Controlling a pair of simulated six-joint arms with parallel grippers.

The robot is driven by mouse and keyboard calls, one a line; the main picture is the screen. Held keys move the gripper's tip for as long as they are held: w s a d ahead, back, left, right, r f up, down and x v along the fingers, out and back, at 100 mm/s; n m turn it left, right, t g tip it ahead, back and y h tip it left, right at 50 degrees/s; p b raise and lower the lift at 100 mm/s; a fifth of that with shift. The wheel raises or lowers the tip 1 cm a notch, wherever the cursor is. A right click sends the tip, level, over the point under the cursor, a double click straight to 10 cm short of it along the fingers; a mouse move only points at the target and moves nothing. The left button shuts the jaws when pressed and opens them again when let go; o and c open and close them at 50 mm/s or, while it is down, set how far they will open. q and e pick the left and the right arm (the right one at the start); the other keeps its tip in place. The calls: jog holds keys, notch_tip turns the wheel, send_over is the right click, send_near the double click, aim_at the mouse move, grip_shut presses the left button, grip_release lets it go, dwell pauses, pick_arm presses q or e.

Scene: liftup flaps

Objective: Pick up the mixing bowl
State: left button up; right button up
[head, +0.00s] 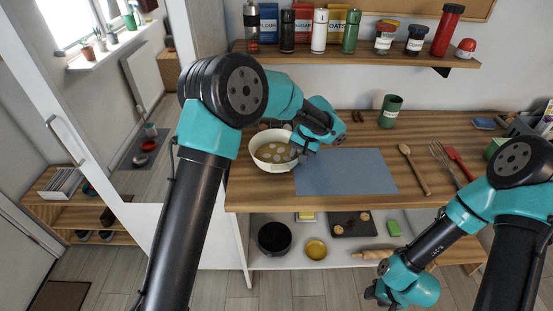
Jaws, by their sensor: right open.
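The mixing bowl (262,162) is cream-white outside, with several pale round shapes on its brown inside. It stands upright at the left end of the wooden counter, left of the blue-grey mat. My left gripper (300,152) is at the bowl's right rim, pointing down. Its fingers are small and partly hidden by the wrist, so I cannot tell whether they touch or grip the rim. My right gripper (376,293) is open and low at the front right, in front of the lower shelf and away from the bowl.
The blue-grey mat (345,172) is clear. A wooden spoon (413,166), a fork (444,158) and a red spatula (461,163) lie to its right. A green cup (390,111) stands behind. Jars line the wall shelf (330,47). A dark pot (274,238) sits below.

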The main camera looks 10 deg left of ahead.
pick_arm(q)
jog(key=shift+x, duration=1.4)
jog(key=shift+c, duration=0.4)
grip_shut()
